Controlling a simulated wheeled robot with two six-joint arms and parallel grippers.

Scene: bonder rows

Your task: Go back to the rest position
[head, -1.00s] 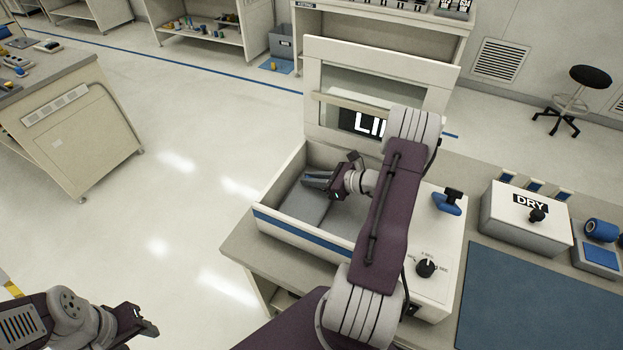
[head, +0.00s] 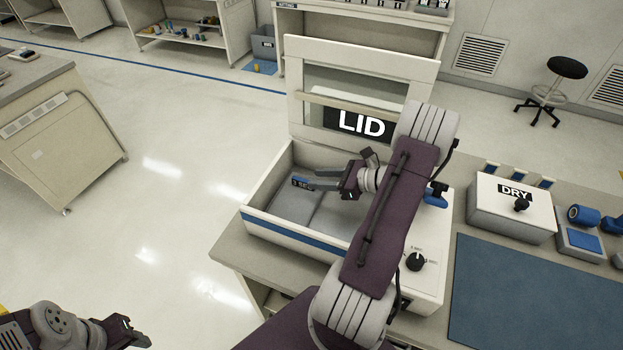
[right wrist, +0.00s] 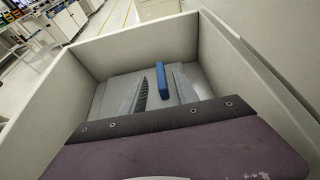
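My right gripper (head: 316,181) reaches into an open-topped cream box (head: 262,228) with a blue stripe. Its fingers point left, spread apart. In the right wrist view this blue piece (right wrist: 162,80) shows between the two fingers, with a gap on each side. The box's hinged lid (head: 361,123), marked LID, stands raised behind it. My left gripper (head: 132,336) is at the bottom left, away from the bench; its finger gap is unclear.
Right of the box are a black dial (head: 415,261), a blue handle (head: 436,194), a DRY box (head: 510,208) and a blue mat (head: 545,295). The raised lid and box walls surround my right gripper. Open floor (head: 160,215) lies to the left.

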